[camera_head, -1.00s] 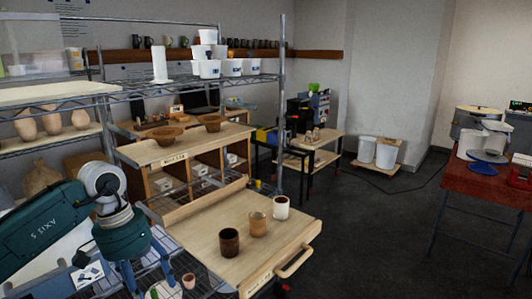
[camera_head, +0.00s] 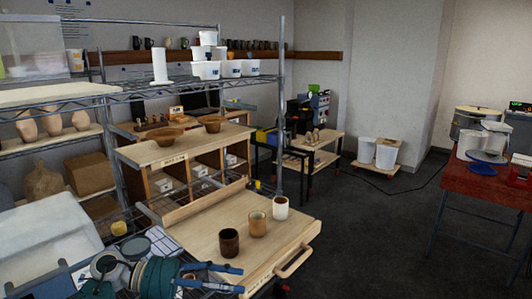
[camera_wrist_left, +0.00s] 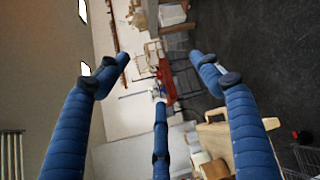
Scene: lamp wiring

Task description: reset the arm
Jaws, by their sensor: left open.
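My left gripper (camera_head: 238,278) is at the bottom of the head view, beside the left edge of the wooden pull-out board (camera_head: 205,262). Its blue fingers point right. In the left wrist view the gripper (camera_wrist_left: 160,75) has its fingers spread wide, with nothing between them. A dark brown cup (camera_head: 229,243), a tan cup (camera_head: 257,224) and a white cup (camera_head: 280,208) stand upright on the board, apart from the fingers. My right gripper is not in view.
A wire shelf rack (camera_head: 110,88) with pots stands at the left. A wooden shelf unit (camera_head: 180,150) with bowls is behind the board. A red table (camera_head: 480,183) is at the far right. The floor (camera_head: 370,240) between is mostly clear.

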